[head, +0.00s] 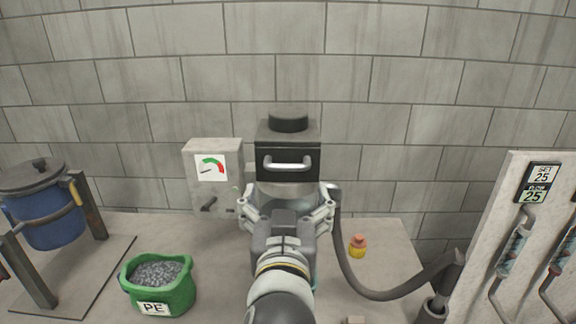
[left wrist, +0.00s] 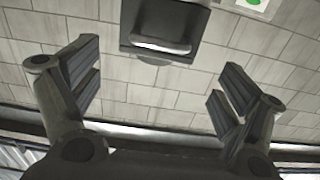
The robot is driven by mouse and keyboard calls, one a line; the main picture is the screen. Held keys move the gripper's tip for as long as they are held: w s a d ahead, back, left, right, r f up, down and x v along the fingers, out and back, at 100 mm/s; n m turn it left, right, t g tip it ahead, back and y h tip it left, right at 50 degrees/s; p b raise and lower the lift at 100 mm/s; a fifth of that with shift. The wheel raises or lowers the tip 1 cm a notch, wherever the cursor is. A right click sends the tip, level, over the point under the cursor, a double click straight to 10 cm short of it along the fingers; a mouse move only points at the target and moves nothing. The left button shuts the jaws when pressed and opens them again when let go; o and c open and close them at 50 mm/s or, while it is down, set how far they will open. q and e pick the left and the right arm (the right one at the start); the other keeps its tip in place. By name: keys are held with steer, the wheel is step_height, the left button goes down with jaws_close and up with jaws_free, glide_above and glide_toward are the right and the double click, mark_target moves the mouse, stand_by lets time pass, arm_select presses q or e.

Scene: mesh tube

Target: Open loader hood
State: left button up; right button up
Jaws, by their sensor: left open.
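The loader hood (head: 289,136) is a dark grey box with a round black cap on top and a pale bar handle (head: 287,161) on its front. It looks shut. It also shows in the left wrist view (left wrist: 165,18), with its handle (left wrist: 160,44) at the top middle. My left gripper (head: 288,196) is open and empty, just below and in front of the handle in the head view. In the left wrist view its two fingers are spread wide, with the handle beyond them and apart from them. The loader's lower part is mostly hidden behind my gripper and arm.
A green tub of grey pellets marked PE (head: 160,287) and a blue drum (head: 45,212) are at left. A small orange-yellow object (head: 357,248) lies right.

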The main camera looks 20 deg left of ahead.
mark_target(288, 169)
arm_select(q)
steer(key=p+x, duration=0.1)
steer(key=x, duration=0.2)
steer(key=p+x, duration=0.1)
steer(key=x, duration=0.2)
steer(key=r+p+x, duration=0.1)
steer(key=x, duration=0.2)
steer(key=shift+w+a+p, duration=0.15)
steer(key=shift+w+p, duration=0.05)
steer(key=shift+p, duration=0.1)
steer(key=shift+w+a+f, duration=0.1)
steer(key=shift+w+f, duration=0.05)
steer(key=shift+w, duration=0.45)
steer(key=shift+c, duration=0.4)
